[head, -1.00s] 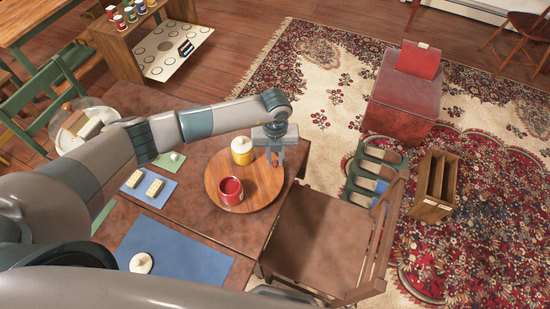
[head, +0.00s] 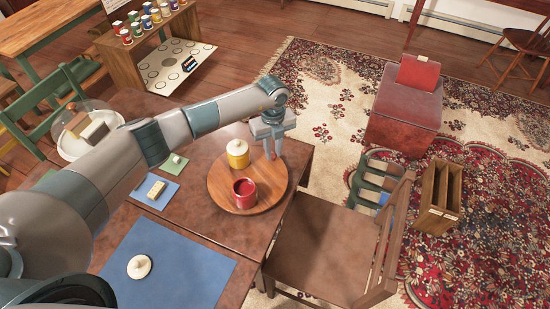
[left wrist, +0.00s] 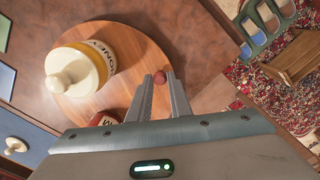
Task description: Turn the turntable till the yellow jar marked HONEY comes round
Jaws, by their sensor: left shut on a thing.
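The round wooden turntable (head: 272,190) lies on the brown table. On it the yellow jar (head: 238,155) with a cream lid stands toward the back left. In the left wrist view the jar's label (left wrist: 103,52) reads HONEY. A red jar (head: 244,194) stands nearer the front; in the left wrist view my gripper hides most of it. My left gripper (head: 272,150) reaches down at the turntable's back right edge. It is shut on a small reddish knob (left wrist: 158,77) at the rim, showing between the fingertips. My right gripper is not in view.
A wooden chair (head: 317,240) stands close at the table's right. Left of the turntable are a blue mat (head: 190,262) with a white round lid (head: 139,267), and a glass dome (head: 92,125). A shelf with several small jars (head: 150,50) stands at the back left.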

